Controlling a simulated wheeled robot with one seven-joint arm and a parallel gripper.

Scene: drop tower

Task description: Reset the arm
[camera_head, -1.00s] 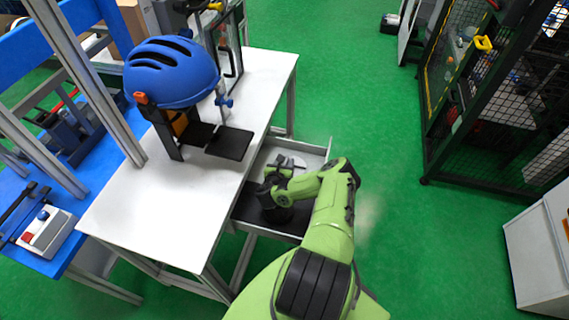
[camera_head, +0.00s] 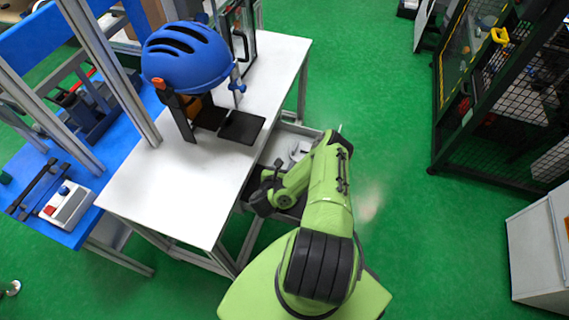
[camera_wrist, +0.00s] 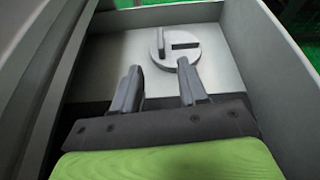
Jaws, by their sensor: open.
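My gripper (camera_wrist: 158,88) is open in the wrist view, with its two dark fingers apart and nothing between them. It is over the open drawer (camera_wrist: 283,75), whose grey walls show on both sides. A round grey piece (camera_wrist: 178,50) with an upright tab and a slot lies on the drawer floor beyond the fingertips. In the head view my green arm reaches down over the drawer (camera_head: 311,131) under the white table's right side. The fingers are mostly hidden there by my arm and wrist.
A blue helmet (camera_head: 185,58) sits on a black stand on the white table (camera_head: 150,190). A blue bench (camera_head: 85,225) with a red-and-blue button box (camera_head: 68,207) is at left. A dark mesh cage (camera_head: 500,110) and white cabinet (camera_head: 540,245) stand at right. Green floor between is clear.

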